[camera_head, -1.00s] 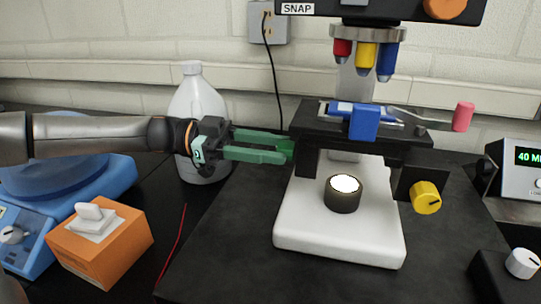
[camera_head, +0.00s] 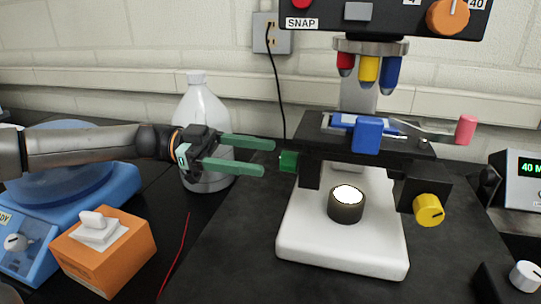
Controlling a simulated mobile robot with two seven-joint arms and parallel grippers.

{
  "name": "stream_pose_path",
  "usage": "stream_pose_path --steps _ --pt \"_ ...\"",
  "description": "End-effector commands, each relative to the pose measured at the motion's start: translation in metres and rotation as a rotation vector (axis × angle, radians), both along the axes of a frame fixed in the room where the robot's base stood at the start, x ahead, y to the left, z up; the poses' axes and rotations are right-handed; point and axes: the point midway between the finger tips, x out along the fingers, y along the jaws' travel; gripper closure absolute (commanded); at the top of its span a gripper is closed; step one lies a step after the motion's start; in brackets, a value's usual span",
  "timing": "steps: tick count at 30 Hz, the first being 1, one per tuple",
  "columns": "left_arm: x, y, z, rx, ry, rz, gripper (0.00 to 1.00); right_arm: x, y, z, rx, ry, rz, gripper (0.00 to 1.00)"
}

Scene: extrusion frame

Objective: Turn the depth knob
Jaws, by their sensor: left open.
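The microscope (camera_head: 340,245) has a white base and a black stage. A green knob (camera_head: 288,161) sticks out at the left of the stage, and a yellow knob (camera_head: 429,210) sits at the lower right. An orange knob (camera_head: 447,16) with a white mark is on the black head panel, beside numbers including 40. No label reading depth is visible. My left gripper (camera_head: 268,157) is open and empty, its green fingers pointing right. Its fingertips are just left of the green knob, with a small gap in the picture. My right gripper is out of view.
A white jug (camera_head: 200,105) stands behind my left gripper. A display box (camera_head: 522,180) and white knob (camera_head: 526,275) are at right. The dark mat's front-left area is clear.

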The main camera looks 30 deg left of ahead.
Motion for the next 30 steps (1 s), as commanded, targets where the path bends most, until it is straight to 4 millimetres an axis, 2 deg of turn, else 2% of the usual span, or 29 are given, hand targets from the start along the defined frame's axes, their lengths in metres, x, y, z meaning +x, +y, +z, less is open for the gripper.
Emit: stream_pose_path --steps 3,9,30 --pt "-0.005 0.019 0.002 -0.002 -0.004 0.002 0.28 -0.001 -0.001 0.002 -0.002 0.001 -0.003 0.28" --pt "-0.010 0.036 0.000 -0.001 0.000 -0.001 0.28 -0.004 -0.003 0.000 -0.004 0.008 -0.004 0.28" --pt "-0.010 0.036 0.000 0.000 0.001 -0.002 0.28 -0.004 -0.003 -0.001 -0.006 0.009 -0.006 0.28"
